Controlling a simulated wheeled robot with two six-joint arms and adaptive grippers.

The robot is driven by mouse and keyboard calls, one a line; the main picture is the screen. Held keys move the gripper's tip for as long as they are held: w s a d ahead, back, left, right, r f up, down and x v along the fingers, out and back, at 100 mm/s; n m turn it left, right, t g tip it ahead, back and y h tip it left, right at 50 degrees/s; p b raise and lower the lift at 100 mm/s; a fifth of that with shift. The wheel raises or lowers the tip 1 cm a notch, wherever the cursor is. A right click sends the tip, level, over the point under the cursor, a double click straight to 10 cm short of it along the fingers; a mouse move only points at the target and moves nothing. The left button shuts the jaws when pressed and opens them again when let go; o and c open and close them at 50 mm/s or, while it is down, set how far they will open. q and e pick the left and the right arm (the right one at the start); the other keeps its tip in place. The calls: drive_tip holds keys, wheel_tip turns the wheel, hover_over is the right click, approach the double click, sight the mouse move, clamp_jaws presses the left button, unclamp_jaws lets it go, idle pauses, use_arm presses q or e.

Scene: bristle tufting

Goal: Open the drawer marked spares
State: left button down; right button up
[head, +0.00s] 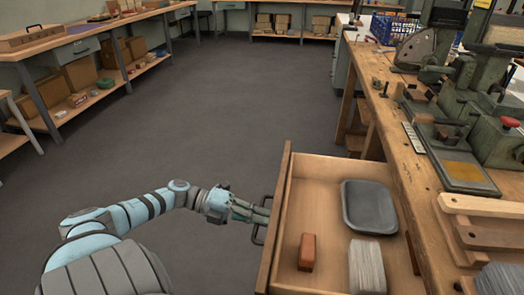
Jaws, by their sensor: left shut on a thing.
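A wooden drawer (333,168) stands pulled out from the workbench at the right. It holds a reddish-brown block (307,252), a dark grey tray (369,206) and a pale grey ribbed stack (367,267). Its front panel faces left and is seen nearly edge-on, so no marking can be read. A dark handle (259,234) sits on that front. My left gripper (262,214) reaches in from the left and is shut on the handle. My right gripper is not in view.
The wooden workbench (407,167) carries green machines (459,172) and stacked wooden slats (487,225) along the right. Shelved benches (85,38) with boxes line the left. The grey floor (200,120) between is clear.

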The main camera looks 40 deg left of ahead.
use_arm(q)
drive_tip(key=shift+f, duration=0.1)
drive_tip(key=c, duration=1.7)
unclamp_jaws()
drive_tip(key=v, duration=1.2)
